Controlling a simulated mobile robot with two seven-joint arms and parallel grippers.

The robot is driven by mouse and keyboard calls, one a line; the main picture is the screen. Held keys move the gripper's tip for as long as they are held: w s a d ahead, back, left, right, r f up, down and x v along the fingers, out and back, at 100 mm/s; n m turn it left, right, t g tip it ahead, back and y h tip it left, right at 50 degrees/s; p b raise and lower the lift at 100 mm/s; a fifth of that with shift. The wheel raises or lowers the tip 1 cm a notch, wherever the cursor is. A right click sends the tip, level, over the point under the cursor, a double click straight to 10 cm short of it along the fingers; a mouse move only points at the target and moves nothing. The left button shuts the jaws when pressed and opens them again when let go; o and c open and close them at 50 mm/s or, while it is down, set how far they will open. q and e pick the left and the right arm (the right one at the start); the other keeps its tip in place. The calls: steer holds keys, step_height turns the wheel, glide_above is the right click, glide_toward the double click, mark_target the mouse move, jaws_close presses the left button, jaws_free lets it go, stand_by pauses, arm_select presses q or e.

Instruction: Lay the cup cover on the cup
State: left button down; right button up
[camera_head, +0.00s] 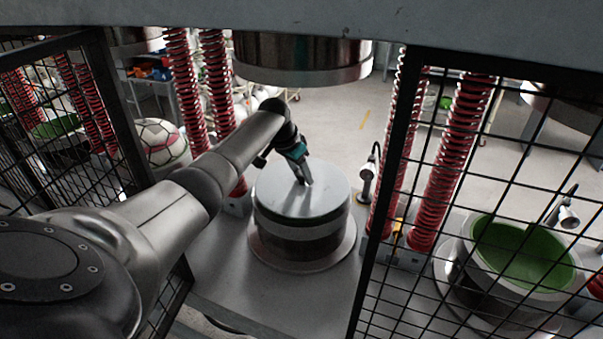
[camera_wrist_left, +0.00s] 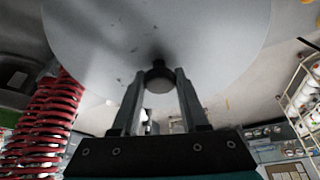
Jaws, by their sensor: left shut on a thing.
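The cup cover (camera_head: 285,196) is a flat round grey metal disc at the middle of the head view. It lies level over the cup (camera_head: 300,243), a round metal vessel on a wide flanged base. The cover hides the cup's opening, and I cannot tell whether a thin gap is left between them. My left gripper (camera_head: 305,182) points down at the cover's middle. In the left wrist view its fingers (camera_wrist_left: 159,82) are shut on the dark knob of the cover (camera_wrist_left: 215,40). My right gripper is not in view.
A press head (camera_head: 303,62) hangs above the cup. Red springs (camera_head: 182,85) stand on both sides. Black mesh fences (camera_head: 375,265) flank the station. An open green-lined cup (camera_head: 525,255) stands to the right, and a ball (camera_head: 158,140) rests at the left.

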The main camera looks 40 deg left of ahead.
arm_select(q)
steer(key=shift+f+b, duration=0.6)
steer(key=shift+f, duration=0.35)
stand_by(0.5)
steer(key=shift+c, duration=1.9)
jaws_free()
steer(key=shift+o, duration=0.2)
steer(key=shift+f, duration=0.15)
steer(key=shift+v, duration=3.85)
